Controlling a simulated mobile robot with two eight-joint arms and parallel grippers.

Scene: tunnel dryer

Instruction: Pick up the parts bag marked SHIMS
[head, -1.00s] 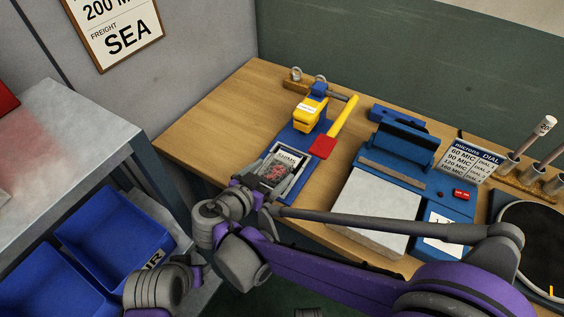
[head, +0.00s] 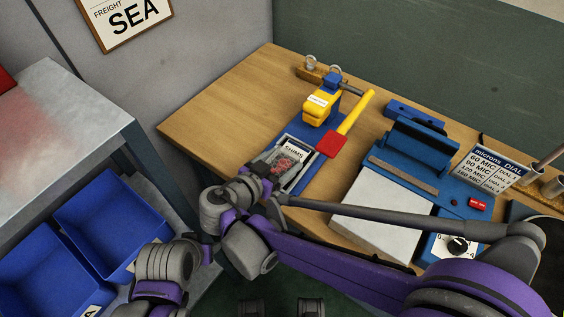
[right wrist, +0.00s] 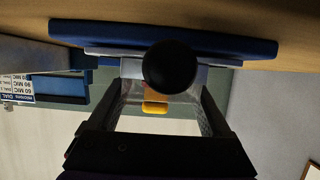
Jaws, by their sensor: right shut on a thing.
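The clear bag marked SHIMS (head: 284,164), with reddish contents and a white label, is over the grey-framed tray (head: 304,173) on a blue base in the head view. My right gripper (head: 267,171) is at the bag's near end, shut on it. My gripper covers that end, and I cannot tell whether the bag touches the tray. In the right wrist view, the two dark fingers of this gripper (right wrist: 160,105) stand either side of a see-through patch, with a black ball in front. My left gripper does not show.
A yellow device (head: 320,104) and a yellow-handled red tool (head: 348,122) stand just behind the tray. A blue machine with a pale plate (head: 380,212) is to the right. Blue bins (head: 108,222) are at the lower left. The wooden table (head: 225,105) is clear at its left.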

